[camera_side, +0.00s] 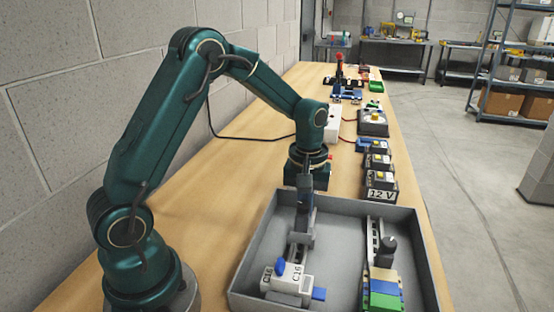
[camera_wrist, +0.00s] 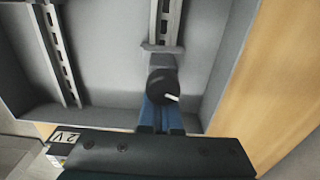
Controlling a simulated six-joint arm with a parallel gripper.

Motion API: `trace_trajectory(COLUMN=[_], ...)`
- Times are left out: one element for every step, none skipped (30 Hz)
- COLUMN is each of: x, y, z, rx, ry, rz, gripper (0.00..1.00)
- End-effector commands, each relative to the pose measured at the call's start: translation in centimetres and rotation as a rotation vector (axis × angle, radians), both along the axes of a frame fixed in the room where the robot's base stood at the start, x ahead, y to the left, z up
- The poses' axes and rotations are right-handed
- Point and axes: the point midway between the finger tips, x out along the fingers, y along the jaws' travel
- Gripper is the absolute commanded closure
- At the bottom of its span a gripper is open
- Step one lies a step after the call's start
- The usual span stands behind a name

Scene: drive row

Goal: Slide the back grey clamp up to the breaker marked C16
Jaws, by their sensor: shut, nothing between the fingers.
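The white breaker marked C16 (camera_side: 290,284) sits at the near end of the left rail in the grey tray, with blue parts on it. The back grey clamp (camera_side: 302,239) stands behind it on the same rail, with a gap of bare rail between them. In the wrist view the clamp's grey plate (camera_wrist: 162,49) lies across the rail, with a dark round knob (camera_wrist: 162,83) bearing a white mark. My gripper (camera_side: 305,208) is shut and empty, low at the clamp's back side. Its blue fingers (camera_wrist: 160,112) reach the knob in the wrist view; contact is unclear.
The grey tray (camera_side: 425,262) has raised walls around both rails. The right rail (camera_side: 374,240) carries a dark-knobbed clamp (camera_side: 390,244) and coloured blocks (camera_side: 384,289). A unit marked 12 V (camera_side: 380,188) stands just behind the tray. Bare table lies left of the tray.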

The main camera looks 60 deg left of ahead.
Motion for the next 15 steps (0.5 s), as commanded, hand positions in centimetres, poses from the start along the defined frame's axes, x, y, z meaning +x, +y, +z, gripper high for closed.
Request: trace_trajectory(x=[-0.1, -0.2, -0.3, -0.4, -0.5, -0.5, -0.6, -0.7, -0.8, -0.8, -0.9, -1.0, -1.1, -1.2, -1.3], y=[-0.1, -0.2, -0.3, -0.4, -0.5, -0.6, -0.6, -0.7, -0.8, -0.9, -1.0, -1.0, -1.1, -1.2, -1.3], z=[0.0, 0.0, 0.0, 0.0, 0.0, 0.0, 0.0, 0.0, 0.0, 0.0, 0.0, 0.0, 0.0, 0.0, 0.0], rx=[0.000, 0.000, 0.000, 0.000, 0.000, -0.001, 0.000, 0.000, 0.000, 0.000, 0.000, 0.000, 0.000, 0.000, -0.001], ry=[0.000, 0.000, 0.000, 0.001, 0.001, 0.001, 0.000, 0.000, 0.000, 0.000, 0.000, 0.000, 0.000, 0.000, 0.001], rz=[-0.001, -0.001, -0.001, -0.001, -0.002, -0.002, -0.002, -0.002, -0.002, -0.002, -0.001, -0.001, -0.001, -0.001, -0.001], gripper=[1.00, 1.00, 1.00, 1.00, 1.00, 1.00, 1.00, 1.00, 1.00, 1.00, 1.00, 1.00, 1.00, 1.00, 1.00])
